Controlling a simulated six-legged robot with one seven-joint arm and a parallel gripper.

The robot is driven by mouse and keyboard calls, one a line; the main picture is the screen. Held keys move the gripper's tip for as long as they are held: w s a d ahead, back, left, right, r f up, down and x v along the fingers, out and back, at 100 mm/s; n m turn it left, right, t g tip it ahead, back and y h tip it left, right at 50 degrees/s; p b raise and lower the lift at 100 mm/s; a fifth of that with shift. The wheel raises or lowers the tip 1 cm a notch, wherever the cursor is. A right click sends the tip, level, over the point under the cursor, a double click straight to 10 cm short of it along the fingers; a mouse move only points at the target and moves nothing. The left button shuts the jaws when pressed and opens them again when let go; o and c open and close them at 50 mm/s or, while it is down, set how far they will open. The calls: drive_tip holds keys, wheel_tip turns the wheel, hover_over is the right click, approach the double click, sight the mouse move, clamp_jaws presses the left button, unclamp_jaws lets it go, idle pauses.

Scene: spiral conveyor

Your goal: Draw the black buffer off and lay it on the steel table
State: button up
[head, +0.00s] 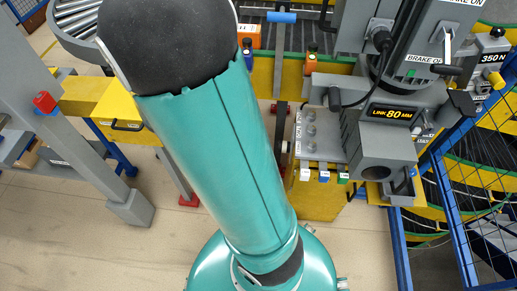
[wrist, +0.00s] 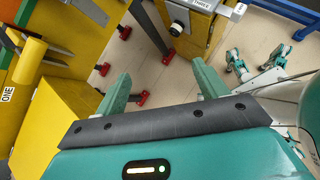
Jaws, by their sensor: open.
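My gripper (wrist: 162,88) shows in the wrist view with its two teal fingers spread apart and nothing between them. The gripper does not show in the head view, where my teal arm fills the middle. I cannot pick out the black buffer with certainty; several black parts sit on the grey machine (head: 388,140) at the right of the head view. A small grey metal top (head: 326,150) with several round discs, left of that machine, may be the steel table, but I cannot be sure.
Blue mesh fencing (head: 462,185) and a spiral conveyor (head: 455,215) stand at the right. A grey post (head: 75,130) and a yellow box (head: 122,120) are at the left. In the wrist view, yellow panels (wrist: 62,115) lie close on the left. Bare floor (head: 50,235) shows at lower left.

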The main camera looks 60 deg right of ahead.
drive_tip(key=d+f+n+h, duration=0.2)
drive_tip(key=d+f+n, duration=0.4)
drive_tip(key=f+n, duration=0.1)
drive_tip(key=n+t+h, duration=0.1)
drive_tip(key=n+t, duration=0.1)
drive_tip(key=n, duration=1.7)
approach(284, 147)
drive_tip(key=w+a, duration=0.3)
drive_tip(key=x, duration=1.4)
drive_tip(key=shift+s+r, duration=0.1)
drive_tip(key=shift+s, duration=0.2)
drive_tip(key=shift+w, duration=0.1)
drive_tip(key=c, duration=1.2)
